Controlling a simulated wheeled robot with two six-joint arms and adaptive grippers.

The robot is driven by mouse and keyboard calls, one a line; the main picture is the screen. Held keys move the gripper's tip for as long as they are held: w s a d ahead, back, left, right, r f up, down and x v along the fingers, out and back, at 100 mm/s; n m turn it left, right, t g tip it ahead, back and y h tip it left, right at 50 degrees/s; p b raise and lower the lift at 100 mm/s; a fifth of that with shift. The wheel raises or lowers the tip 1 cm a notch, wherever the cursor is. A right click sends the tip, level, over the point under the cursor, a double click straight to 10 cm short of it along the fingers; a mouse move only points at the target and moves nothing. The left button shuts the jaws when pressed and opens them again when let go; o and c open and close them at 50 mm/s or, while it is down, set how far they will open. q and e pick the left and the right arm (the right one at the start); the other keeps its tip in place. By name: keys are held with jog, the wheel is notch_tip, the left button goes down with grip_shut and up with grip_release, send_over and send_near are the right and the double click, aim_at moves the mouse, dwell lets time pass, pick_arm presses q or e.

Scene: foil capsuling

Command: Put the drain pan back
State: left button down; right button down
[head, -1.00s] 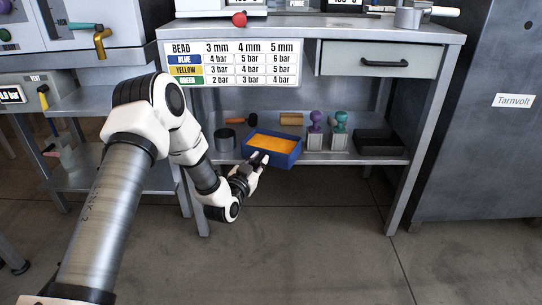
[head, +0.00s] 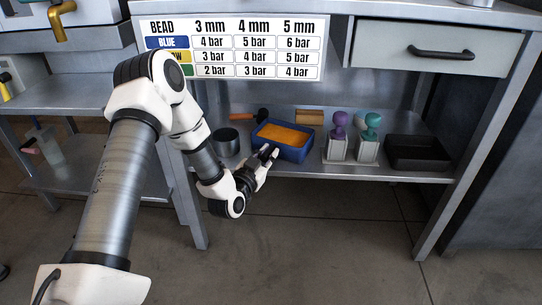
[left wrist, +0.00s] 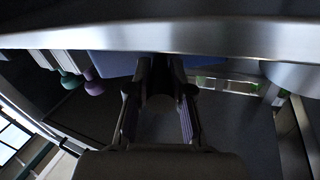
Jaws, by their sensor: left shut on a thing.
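The drain pan, a blue rectangular tray with orange contents (head: 292,153), is at the lower shelf of the bench, between a dark round pot and two stamps. My left gripper (head: 268,154) is shut on its near wall, coming from the front left. In the left wrist view the fingers (left wrist: 160,68) reach the blue pan (left wrist: 112,64) under a bright metal edge. The pan's underside is hidden in the head view, so I cannot tell whether it rests fully on the shelf. My right gripper is not in view.
The dark round pot (head: 227,142) stands just left of the pan. A purple-topped stamp (head: 338,137) and a teal-topped stamp (head: 368,138) stand to its right, then a black tray (head: 417,153). A wooden block (head: 309,117) lies behind. The bench top and drawer (head: 438,50) are above.

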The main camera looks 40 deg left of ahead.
pick_arm(q)
jog(key=shift+s+r, duration=0.1)
jog(key=shift+s, duration=0.05)
jog(key=c, duration=1.1)
grip_release()
jog(key=shift+o, duration=0.2)
